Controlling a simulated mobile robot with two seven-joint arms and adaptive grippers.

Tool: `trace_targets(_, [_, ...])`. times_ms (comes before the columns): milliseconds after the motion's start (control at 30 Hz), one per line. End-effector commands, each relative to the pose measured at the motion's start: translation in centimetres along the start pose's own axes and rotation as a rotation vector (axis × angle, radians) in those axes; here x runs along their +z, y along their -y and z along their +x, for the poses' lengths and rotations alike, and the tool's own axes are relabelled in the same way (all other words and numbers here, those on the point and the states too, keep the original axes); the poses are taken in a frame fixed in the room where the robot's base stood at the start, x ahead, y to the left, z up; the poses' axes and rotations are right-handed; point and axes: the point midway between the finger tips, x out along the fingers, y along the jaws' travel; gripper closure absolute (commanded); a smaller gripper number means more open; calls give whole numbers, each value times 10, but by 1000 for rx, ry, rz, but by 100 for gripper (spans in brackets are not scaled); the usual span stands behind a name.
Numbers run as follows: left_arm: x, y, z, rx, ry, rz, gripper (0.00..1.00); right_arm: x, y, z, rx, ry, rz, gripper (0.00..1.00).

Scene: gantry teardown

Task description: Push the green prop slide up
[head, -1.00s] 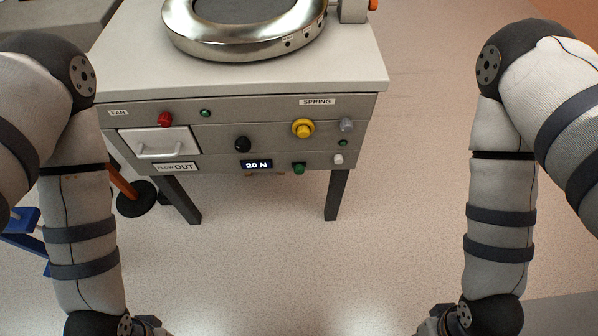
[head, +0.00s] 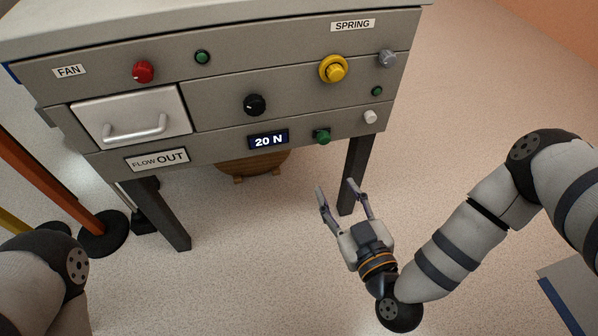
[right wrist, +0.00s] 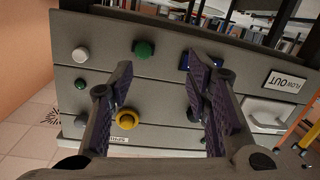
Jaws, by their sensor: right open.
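A green knob (head: 322,136) sticks out of the lower panel of the grey cabinet (head: 220,85), right of the 20 N display (head: 268,140). It carries no readable label, so I cannot confirm it is the prop slide. It also shows in the right wrist view (right wrist: 144,49), beyond the fingers and between them. My right gripper (head: 337,187) is open and empty, below and in front of the green knob, apart from it. Its fingers also show in the right wrist view (right wrist: 160,82). My left gripper is out of view.
A yellow knob (head: 334,69), a grey knob (head: 387,58), a small green button (head: 377,91) and a white knob (head: 370,117) sit near the green knob. A dark cabinet leg (head: 355,172) stands beside my right gripper.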

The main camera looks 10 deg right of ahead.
Motion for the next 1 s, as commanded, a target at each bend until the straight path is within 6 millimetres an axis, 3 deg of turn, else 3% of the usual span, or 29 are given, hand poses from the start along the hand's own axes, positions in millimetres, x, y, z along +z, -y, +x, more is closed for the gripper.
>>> trace_targets(100, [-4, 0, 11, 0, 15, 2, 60, -3, -19, 13, 84, -80, -45, 56])
trace_targets(233, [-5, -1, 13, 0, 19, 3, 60, -10, -25, 29, 100, -98, -53, 56])
trace_targets(500, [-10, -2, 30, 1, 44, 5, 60, -13, -30, 96, 96, -93, -52, 56])
trace_targets(633, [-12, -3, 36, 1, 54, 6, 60, -16, -32, 119, 95, -92, -51, 56])
trace_targets(800, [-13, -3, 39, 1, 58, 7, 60, -19, -33, 132, 93, -90, -50, 56])
trace_targets(1000, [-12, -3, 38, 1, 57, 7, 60, -21, -33, 133, 93, -91, -50, 56])
